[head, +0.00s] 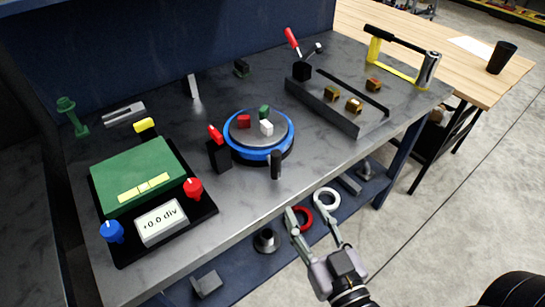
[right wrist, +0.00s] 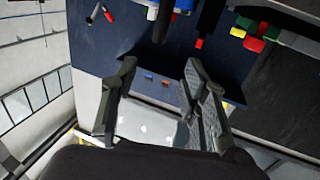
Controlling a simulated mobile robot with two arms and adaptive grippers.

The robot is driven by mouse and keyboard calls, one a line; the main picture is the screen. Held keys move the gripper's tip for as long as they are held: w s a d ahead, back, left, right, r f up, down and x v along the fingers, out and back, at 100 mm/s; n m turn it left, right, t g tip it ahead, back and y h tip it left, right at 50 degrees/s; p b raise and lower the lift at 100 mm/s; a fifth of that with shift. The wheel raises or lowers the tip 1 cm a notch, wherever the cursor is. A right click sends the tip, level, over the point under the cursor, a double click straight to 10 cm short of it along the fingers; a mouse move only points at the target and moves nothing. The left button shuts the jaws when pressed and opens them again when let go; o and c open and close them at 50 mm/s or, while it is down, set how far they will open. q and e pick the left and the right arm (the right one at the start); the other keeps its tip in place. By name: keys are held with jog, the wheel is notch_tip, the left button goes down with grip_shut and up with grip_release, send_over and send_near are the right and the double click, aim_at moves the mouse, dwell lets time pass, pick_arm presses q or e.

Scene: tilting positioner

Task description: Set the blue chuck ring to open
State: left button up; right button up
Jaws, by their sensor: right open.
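The blue chuck ring (head: 281,147) circles a round grey chuck face on the bench, which bears a red block (head: 243,121), a green block (head: 264,111) and a white block (head: 267,127). A black upright handle (head: 276,165) stands at the ring's front edge. A piece of blue (right wrist: 153,13) shows at the top of the right wrist view, partly hidden by a dark post. My right gripper (head: 309,211) is open and empty, in front of the bench edge, below and right of the handle in the head view, apart from the ring. My left gripper is not in view.
A black block with a red lever (head: 216,136) stands just left of the ring. A green box with a "+0.0 div" display (head: 162,222) and knobs sits farther left. A grey clamp fixture (head: 335,107) lies right. Red and white rings lie on the lower shelf.

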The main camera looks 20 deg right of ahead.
aim_at(278, 161)
jog(key=w+p, duration=0.1)
jog(key=w, duration=0.4)
jog(key=w+p, duration=0.1)
jog(key=w, duration=0.5)
jog(key=w+a+p, duration=0.1)
jog(key=w, duration=0.4)
jog(key=shift+w, duration=0.4)
jog(key=shift+c, duration=0.5)
grip_shut()
